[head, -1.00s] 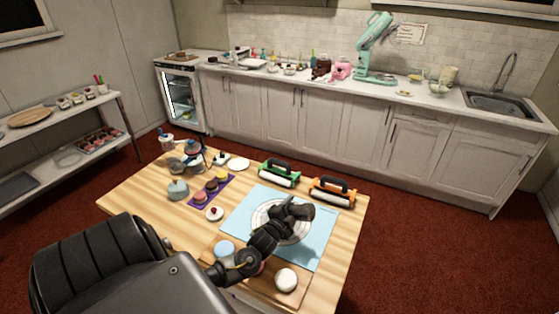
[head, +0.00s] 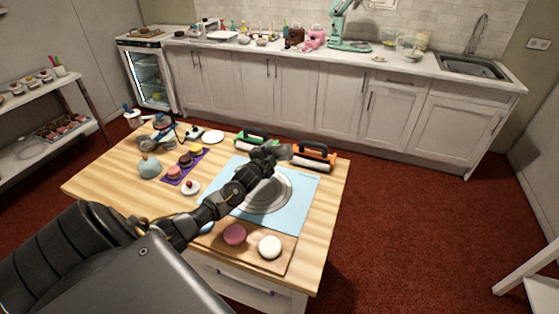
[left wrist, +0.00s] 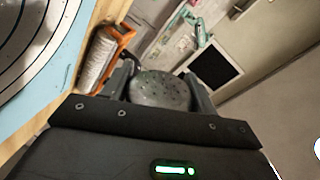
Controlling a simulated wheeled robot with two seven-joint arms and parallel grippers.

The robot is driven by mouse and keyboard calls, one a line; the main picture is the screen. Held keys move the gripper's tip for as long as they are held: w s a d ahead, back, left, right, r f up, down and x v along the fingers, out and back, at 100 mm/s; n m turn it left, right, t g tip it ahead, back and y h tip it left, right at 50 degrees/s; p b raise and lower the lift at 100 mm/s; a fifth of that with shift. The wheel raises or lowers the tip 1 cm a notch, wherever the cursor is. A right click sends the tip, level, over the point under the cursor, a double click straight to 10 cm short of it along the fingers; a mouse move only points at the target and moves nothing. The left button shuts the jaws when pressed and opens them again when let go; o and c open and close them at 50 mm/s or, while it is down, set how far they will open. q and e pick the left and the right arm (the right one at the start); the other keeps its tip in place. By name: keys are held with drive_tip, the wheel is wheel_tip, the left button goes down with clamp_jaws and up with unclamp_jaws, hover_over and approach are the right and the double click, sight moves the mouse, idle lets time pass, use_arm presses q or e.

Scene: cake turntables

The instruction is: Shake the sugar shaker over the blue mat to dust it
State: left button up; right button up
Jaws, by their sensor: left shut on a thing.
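The blue mat (head: 309,203) lies on the wooden table, with a round grey turntable (head: 264,205) on it. The mat also shows at the left of the left wrist view (left wrist: 62,78). My left gripper (head: 276,153) is over the mat's far edge in the head view, near the rollers. It is shut on a grey, speckled, rounded thing (left wrist: 160,90), which I take to be the sugar shaker. Only its rounded end shows clearly between the fingers. I cannot tell whether any sugar is falling. My right gripper is not in view.
A green-handled roller (head: 254,137) and an orange roller (head: 313,158) stand behind the mat. Cakes sit on a purple mat (head: 166,181). A wooden board (head: 284,262) in front bears a pink (head: 235,234) and a white round cake (head: 270,247).

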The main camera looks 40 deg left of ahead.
use_arm(q)
drive_tip(key=shift+s+a+r, duration=0.2)
drive_tip(key=shift+s+a, duration=0.2)
drive_tip(key=shift+a, duration=0.25)
drive_tip(key=shift+s+a+r, duration=0.2)
drive_tip(key=shift+s+a, duration=0.2)
drive_tip(key=shift+a, duration=0.2)
wheel_tip(320, 180, up, 5)
drive_tip(key=m+y+p, duration=0.1)
drive_tip(key=m+p, duration=0.1)
drive_tip(key=m, duration=0.4)
drive_tip(key=m+y+p, duration=0.1)
drive_tip(key=m+p, duration=0.2)
drive_tip(key=m, duration=0.4)
drive_tip(key=m+y+p, duration=0.1)
drive_tip(key=m+p, duration=0.2)
drive_tip(key=m, duration=0.4)
drive_tip(key=shift+y, duration=0.4)
